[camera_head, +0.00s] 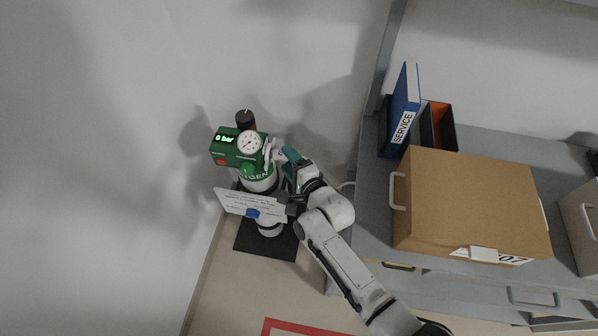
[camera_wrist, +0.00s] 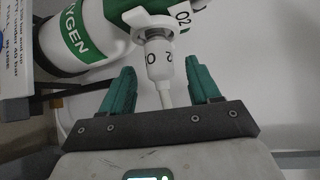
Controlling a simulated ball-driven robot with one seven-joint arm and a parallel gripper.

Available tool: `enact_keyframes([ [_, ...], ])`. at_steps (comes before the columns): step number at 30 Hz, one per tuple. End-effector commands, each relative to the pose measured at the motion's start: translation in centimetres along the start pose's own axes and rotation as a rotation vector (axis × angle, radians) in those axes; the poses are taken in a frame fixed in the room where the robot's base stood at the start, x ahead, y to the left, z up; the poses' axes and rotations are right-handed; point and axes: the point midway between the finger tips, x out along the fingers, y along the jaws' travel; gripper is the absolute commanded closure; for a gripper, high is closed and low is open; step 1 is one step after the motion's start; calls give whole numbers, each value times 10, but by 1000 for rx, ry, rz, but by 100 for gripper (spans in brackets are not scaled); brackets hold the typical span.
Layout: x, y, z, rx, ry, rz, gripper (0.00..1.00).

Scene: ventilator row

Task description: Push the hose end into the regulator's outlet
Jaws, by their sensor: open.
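The green regulator (camera_head: 236,148) with a round gauge (camera_head: 249,143) and a display reading "0 bar" sits on top of the oxygen cylinder (camera_head: 262,184). In the wrist view its white outlet (camera_wrist: 150,20), marked O2, points toward my gripper. The white hose end (camera_wrist: 158,62) lines up with the outlet and its top meets the outlet's rim. How deep it sits cannot be seen. Its thin hose (camera_wrist: 167,96) runs down between my fingers. My gripper (camera_wrist: 160,72) is open, with a teal finger on each side of the hose end and visible gaps.
A printed card (camera_head: 235,203) hangs in front of the cylinder, close to my wrist. A wall rises at the left. At the right, a grey counter (camera_head: 372,220) carries a cardboard box (camera_head: 470,205) and a blue SERVICE binder (camera_head: 403,108).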

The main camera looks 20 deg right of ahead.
Motion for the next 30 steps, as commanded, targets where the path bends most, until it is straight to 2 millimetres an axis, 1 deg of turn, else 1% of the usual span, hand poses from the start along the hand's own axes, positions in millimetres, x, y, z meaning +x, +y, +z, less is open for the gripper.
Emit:
enact_keyframes([
  [6, -33, 4, 0, 1, 0, 2, 38],
  [12, -67, 2, 0, 1, -1, 0, 38],
  [16, -85, 2, 1, -1, -1, 2, 38],
  [21, -97, 0, 1, 0, -2, -1, 38],
  [30, -99, 0, 1, 0, -2, 0, 38],
])
